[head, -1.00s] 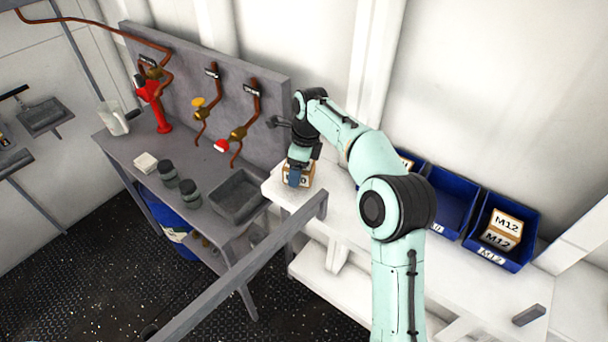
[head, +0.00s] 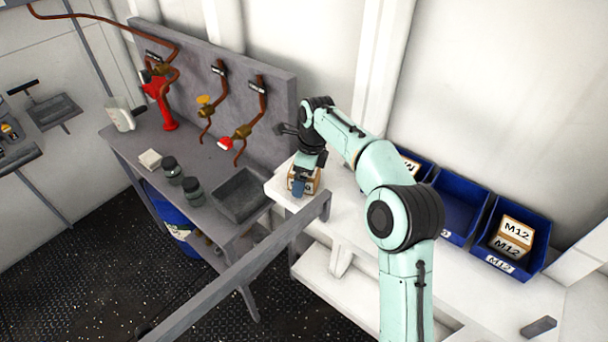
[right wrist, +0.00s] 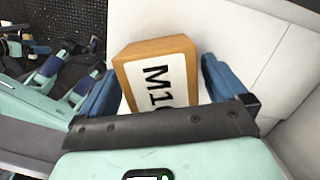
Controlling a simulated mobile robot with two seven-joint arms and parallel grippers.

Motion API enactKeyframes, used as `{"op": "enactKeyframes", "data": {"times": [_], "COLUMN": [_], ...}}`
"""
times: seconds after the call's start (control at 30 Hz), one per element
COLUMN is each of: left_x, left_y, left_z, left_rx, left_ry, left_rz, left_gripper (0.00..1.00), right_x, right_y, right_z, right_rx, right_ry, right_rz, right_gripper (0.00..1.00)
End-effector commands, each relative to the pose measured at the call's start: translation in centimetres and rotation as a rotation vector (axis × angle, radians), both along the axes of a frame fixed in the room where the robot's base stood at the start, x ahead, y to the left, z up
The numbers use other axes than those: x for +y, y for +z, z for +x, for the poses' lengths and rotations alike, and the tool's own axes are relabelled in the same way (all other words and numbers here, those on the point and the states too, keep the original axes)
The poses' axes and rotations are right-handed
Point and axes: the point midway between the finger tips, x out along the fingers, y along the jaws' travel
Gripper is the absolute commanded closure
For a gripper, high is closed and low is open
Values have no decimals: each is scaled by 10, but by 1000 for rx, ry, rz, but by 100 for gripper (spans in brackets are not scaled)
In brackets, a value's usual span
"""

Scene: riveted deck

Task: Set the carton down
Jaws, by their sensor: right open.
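The carton (head: 317,180) is a small tan box with a white label, standing on the left end of the white bench (head: 345,225). In the right wrist view the carton (right wrist: 150,50) shows a label that starts "M1"; the rest is hidden behind my gripper. My right gripper (head: 299,188) is over the carton. In the right wrist view its blue fingers (right wrist: 157,74) are open, one on each side of the carton, with a narrow gap at the right finger. My left gripper is not in view.
Blue bins stand along the back of the bench; the right one (head: 529,262) holds M12 cartons. A grey rail (head: 250,262) runs in front. A grey workbench (head: 145,178) with jars, a tray and red-brown pipes stands left.

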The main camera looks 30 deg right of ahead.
Motion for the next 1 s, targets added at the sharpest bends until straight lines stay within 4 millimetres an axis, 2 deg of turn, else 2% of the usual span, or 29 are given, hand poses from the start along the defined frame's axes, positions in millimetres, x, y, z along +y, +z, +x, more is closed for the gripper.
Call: {"op": "enactKeyframes", "data": {"times": [0.17, 0.5, 0.7, 1.0], "left_x": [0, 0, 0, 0], "left_y": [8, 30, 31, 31], "left_z": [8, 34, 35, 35], "left_rx": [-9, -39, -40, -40], "left_ry": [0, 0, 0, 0], "left_rz": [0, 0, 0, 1], "left_gripper": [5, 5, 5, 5], "right_x": [-3, -10, -13, -13], "right_y": [26, 99, 118, 121], "right_z": [0, -7, -11, -13], "right_rx": [-7, -9, -3, -1], "right_ry": [-2, -1, 0, 0], "right_rz": [-1, -1, 0, -1], "right_gripper": [1, 1, 1, 1]}}
